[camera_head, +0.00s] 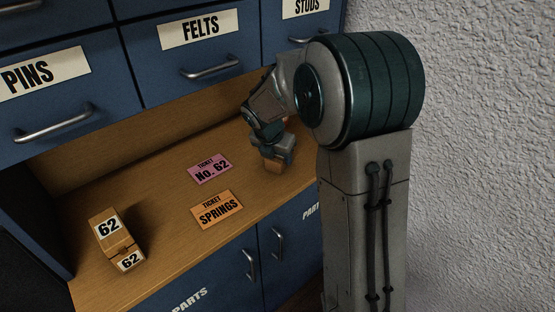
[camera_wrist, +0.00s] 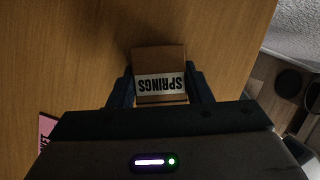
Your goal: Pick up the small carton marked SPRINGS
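The small brown carton marked SPRINGS (camera_wrist: 160,62) is between my gripper's two dark fingers in the wrist view, its white label upside down. My gripper (camera_wrist: 160,88) has one finger against each side of it, with no clear gap. In the head view my gripper (camera_head: 276,149) points down at the right part of the wooden counter. The carton (camera_head: 274,165) shows below it, partly hidden by the gripper. It is at or very near the counter top; I cannot tell whether it touches.
An orange SPRINGS ticket (camera_head: 217,209) and a pink No. 62 ticket (camera_head: 210,169) lie on the counter (camera_head: 165,225). Cartons marked 62 (camera_head: 116,238) stand at the left. Blue drawers (camera_head: 200,75) rise behind, and a wall (camera_head: 480,150) is at the right.

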